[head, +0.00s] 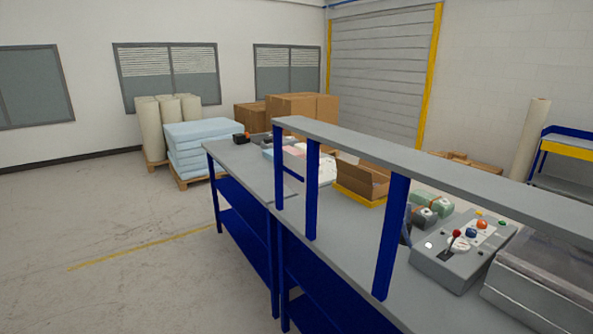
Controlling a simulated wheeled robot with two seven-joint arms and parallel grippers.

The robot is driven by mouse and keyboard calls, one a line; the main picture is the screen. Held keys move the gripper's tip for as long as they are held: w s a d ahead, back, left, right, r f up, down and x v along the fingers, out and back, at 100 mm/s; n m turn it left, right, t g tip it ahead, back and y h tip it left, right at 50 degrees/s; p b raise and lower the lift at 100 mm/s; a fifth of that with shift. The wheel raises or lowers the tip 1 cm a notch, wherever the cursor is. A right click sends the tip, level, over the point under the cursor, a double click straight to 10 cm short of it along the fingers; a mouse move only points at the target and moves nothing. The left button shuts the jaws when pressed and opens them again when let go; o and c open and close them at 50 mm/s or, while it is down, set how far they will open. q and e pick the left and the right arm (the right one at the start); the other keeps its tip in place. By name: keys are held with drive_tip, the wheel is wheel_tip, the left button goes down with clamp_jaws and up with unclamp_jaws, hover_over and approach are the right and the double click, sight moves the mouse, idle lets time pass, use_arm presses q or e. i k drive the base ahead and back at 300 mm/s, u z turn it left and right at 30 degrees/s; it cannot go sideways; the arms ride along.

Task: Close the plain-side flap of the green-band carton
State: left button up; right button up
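An open brown carton (352,176) stands on the grey workbench, in or on a yellow tray (350,194), behind the bench's raised shelf. One flap stands up along its far side. Neither of my grippers is in view.
A grey workbench (240,156) with blue legs and a raised shelf (420,168) stands between me and the carton. A grey control box (460,255) with coloured knobs and green rolls (432,205) sit to the right. Open floor (110,270) lies left.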

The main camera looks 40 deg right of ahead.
sight(364, 176)
drive_tip(key=u, duration=0.4)
drive_tip(key=i, duration=3)
drive_tip(key=z, duration=3.25)
